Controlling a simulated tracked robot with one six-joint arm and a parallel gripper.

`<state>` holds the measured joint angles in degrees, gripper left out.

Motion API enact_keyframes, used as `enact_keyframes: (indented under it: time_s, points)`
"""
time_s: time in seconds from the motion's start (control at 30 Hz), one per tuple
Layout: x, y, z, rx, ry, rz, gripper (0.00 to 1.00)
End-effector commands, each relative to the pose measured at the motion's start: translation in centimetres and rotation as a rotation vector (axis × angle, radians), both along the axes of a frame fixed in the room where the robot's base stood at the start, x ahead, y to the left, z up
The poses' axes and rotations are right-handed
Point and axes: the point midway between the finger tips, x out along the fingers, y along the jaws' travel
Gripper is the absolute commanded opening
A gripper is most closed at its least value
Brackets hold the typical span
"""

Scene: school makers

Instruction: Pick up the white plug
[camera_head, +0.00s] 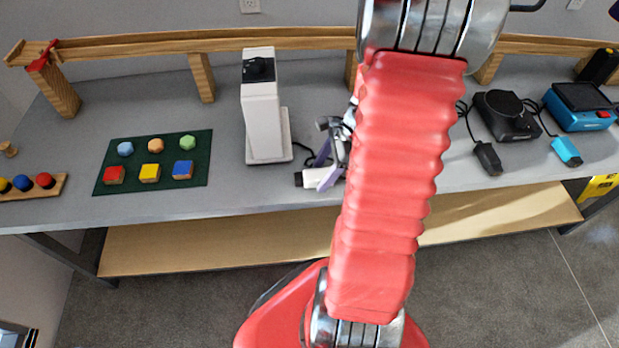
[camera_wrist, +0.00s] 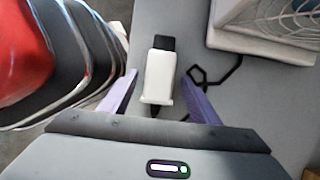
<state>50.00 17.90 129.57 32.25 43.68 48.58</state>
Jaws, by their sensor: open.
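The white plug (camera_head: 317,178) lies on the grey table near its front edge, just right of the white device. It has a white body and a black end. In the wrist view the white plug (camera_wrist: 158,77) lies between the two purple fingers of my gripper (camera_wrist: 155,92), with its black end pointing away. My gripper (camera_head: 326,165) is open, with a finger on each side of the plug and a visible gap to each. My arm hides part of the table behind it in the head view.
The white device (camera_head: 262,110) stands close behind and left of the plug, with a black cable by it. A green mat (camera_head: 140,185) with coloured blocks lies left. A black device (camera_head: 505,115) and a blue device (camera_head: 582,108) with plugs stand right.

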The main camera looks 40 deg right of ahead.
Motion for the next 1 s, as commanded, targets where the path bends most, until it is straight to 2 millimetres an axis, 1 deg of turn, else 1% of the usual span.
enact_keyframes:
  time_s: [0.03, 0.07, 0.6, 0.7, 1.0]
  points:
    - [0.0, 0.0, 0.01, 0.0, 0.0, 0.0, 0.56]
    - [0.01, -0.01, 0.01, 0.0, 0.0, 0.0, 0.54]
    - [0.0, -0.02, 0.01, 0.0, 0.0, 0.0, 0.16]
    - [0.0, -0.03, 0.02, -0.001, -0.001, 0.0, 0.1]
    - [0.02, -0.04, 0.25, -0.001, -0.001, 0.0, 0.1]
